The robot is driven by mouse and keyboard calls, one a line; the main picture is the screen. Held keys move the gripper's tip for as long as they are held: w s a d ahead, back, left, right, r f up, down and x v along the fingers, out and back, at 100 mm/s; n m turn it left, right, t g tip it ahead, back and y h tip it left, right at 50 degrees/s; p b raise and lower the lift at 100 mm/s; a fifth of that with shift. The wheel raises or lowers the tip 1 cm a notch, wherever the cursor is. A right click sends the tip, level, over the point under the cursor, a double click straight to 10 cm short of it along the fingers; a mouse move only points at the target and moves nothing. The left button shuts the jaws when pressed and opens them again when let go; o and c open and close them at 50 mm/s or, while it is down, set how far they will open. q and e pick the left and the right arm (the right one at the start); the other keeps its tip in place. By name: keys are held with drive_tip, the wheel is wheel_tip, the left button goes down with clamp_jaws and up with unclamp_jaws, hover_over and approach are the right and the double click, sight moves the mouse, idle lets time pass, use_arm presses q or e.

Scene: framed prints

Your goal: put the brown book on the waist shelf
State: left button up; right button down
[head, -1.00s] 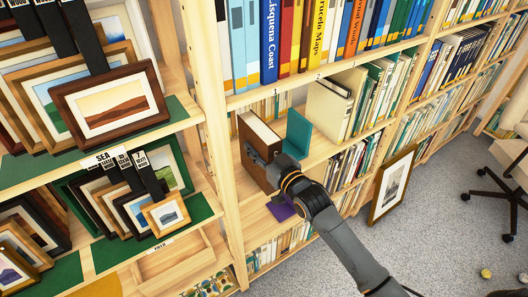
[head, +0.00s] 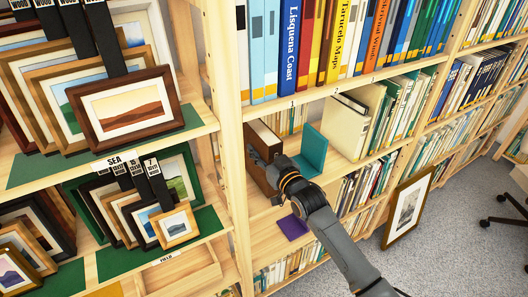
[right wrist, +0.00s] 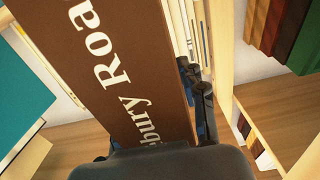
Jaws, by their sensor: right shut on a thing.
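The brown book (head: 265,134) stands upright at the left end of the middle-height shelf (head: 325,166), close to the wooden post. My right gripper (head: 264,166) is shut on it from the front. In the right wrist view the brown cover (right wrist: 118,60) fills the middle, with white lettering partly reading "bury Roa". A finger (right wrist: 203,100) shows at its right edge. I cannot tell whether the book's bottom touches the shelf. A teal bookend (head: 313,150) stands to the right, apart from the book. My left gripper is not in view.
Cream and green books (head: 348,125) stand right of the bookend. Tall books (head: 290,50) fill the shelf above. A purple item (head: 293,227) lies on the shelf below. Framed prints (head: 125,108) crowd the left rack, and another frame (head: 407,208) leans on the floor.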

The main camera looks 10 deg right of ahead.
idle(0.3)
drive_tip(key=c, duration=0.7)
unclamp_jaws()
drive_tip(key=shift+s+f, duration=0.1)
drive_tip(key=shift+f, duration=0.2)
drive_tip(key=v, duration=1.2)
drive_tip(key=shift+r, duration=0.3)
